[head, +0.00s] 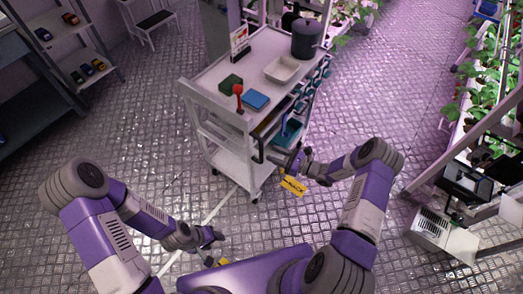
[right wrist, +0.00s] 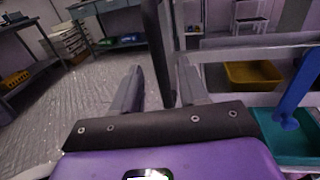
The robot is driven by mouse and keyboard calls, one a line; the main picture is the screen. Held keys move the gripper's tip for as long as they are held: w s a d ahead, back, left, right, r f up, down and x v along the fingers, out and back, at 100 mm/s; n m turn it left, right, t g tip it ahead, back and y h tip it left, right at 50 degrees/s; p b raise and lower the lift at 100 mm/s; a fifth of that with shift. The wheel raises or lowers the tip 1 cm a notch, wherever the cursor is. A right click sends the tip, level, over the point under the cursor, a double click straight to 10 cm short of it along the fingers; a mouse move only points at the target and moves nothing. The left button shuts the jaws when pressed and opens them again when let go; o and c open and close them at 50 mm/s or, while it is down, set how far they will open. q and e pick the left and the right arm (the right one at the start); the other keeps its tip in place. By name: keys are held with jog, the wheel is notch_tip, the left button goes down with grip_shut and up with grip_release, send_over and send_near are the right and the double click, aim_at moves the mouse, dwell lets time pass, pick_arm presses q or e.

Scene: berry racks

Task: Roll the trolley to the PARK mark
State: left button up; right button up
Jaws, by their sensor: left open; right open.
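The trolley (head: 200,93) is a white shelved cart in the upper middle of the head view, with a dark handle (head: 261,151) on its near right side. My right gripper (head: 296,160) is open beside the handle. In the right wrist view a dark upright bar (right wrist: 158,45) stands between its open fingers; I cannot tell whether they touch it. My left gripper (head: 212,236) is open and empty, low over the floor in front of the trolley. White lines (head: 219,206) run on the floor by the trolley's near wheels. I cannot make out a PARK mark.
A dark shelf unit (head: 35,85) stands left, plant racks (head: 480,100) right. Patterned floor is open left and right of the trolley.

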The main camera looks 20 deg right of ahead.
aim_at(261, 149)
jog(key=x, duration=0.6)
jog(key=shift+a+b, duration=0.15)
jog(key=shift+b, duration=0.15)
jog(key=shift+c, duration=0.2)
grip_shut()
